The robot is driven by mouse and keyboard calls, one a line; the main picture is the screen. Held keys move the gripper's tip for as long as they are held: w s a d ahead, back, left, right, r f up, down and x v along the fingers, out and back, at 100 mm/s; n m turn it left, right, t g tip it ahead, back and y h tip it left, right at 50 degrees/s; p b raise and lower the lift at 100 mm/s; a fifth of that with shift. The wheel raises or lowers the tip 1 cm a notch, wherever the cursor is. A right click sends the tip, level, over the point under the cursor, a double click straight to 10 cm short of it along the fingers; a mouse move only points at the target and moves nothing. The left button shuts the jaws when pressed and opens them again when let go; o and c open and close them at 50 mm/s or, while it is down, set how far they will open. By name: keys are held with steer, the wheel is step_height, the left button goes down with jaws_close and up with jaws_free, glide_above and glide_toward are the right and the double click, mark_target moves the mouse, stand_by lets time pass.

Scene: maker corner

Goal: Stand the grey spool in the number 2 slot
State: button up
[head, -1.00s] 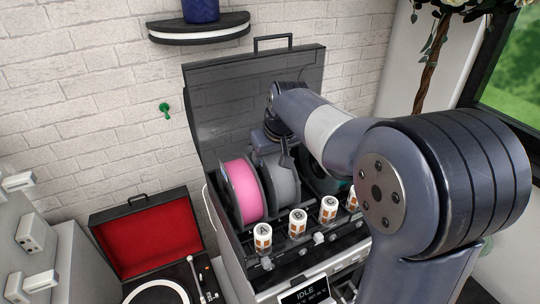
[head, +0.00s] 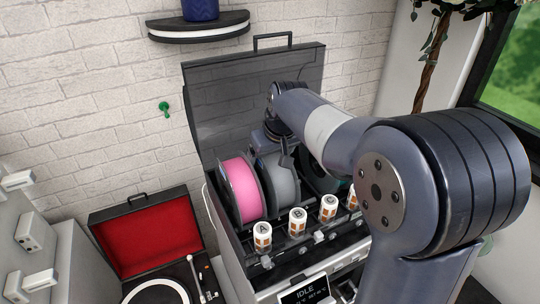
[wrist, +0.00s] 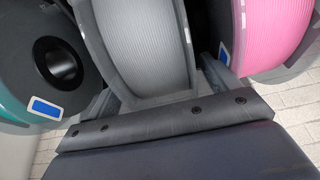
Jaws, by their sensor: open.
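The grey spool (head: 282,183) stands upright in the open spool box (head: 240,230), between a pink spool and a dark teal one. My gripper (head: 284,152) is over the top of the grey spool. In the wrist view the grey spool (wrist: 146,45) passes between the two open fingers of my gripper (wrist: 165,85), one on each side of it. The foot of the grey spool is hidden in the head view. I cannot tell which slot the grey spool is in.
The pink spool (head: 240,190) stands close on the left, and the teal spool (wrist: 30,75) is close on the other side. The raised clear lid (head: 225,110) is behind. A record player (head: 150,245) sits at the lower left. A wall shelf (head: 200,30) hangs above.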

steer(key=shift+f, duration=0.1)
steer(key=b+v, duration=0.1)
steer(key=v, duration=1)
steer(key=shift+x, duration=3.35)
